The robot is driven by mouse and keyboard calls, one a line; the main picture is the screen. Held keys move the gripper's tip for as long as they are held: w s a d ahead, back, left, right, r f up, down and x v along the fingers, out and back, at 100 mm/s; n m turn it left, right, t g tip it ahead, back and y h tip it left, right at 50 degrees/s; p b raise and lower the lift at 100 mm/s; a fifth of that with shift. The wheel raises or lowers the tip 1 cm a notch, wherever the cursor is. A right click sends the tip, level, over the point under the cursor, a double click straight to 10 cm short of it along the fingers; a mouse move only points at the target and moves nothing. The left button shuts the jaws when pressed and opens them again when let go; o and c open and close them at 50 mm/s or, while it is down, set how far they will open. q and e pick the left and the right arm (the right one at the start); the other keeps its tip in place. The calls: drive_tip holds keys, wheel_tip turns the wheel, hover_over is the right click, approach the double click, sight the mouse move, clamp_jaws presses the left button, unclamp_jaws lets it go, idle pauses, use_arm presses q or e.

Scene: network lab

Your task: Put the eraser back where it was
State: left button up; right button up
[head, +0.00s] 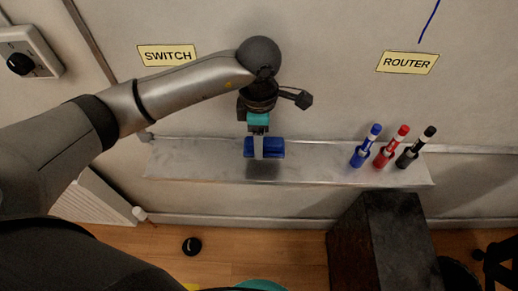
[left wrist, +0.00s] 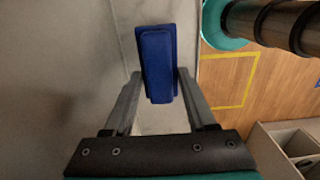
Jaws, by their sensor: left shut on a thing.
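The blue eraser (head: 264,148) is at my left gripper (head: 258,146), over the left half of the grey shelf (head: 310,172) below the whiteboard. In the left wrist view the eraser (left wrist: 157,62) lies between the two fingers of my left gripper (left wrist: 157,88), which are shut on it. The shelf surface shows behind and below it. I cannot tell whether the eraser touches the shelf or is held just above it. My right gripper is not in view.
Blue (head: 366,146), red (head: 391,147) and black (head: 416,148) markers stand at the shelf's right end. A dark box (head: 380,240) stands below it. Labels SWITCH (head: 167,54) and ROUTER (head: 407,62) are on the board. The shelf between eraser and markers is clear.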

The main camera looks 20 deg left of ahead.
use_arm(q)
drive_tip(key=shift+f, duration=2.1)
drive_tip(key=o, duration=1.2)
wheel_tip(320, 180, up, 12)
drive_tip(key=shift+r, duration=0.1)
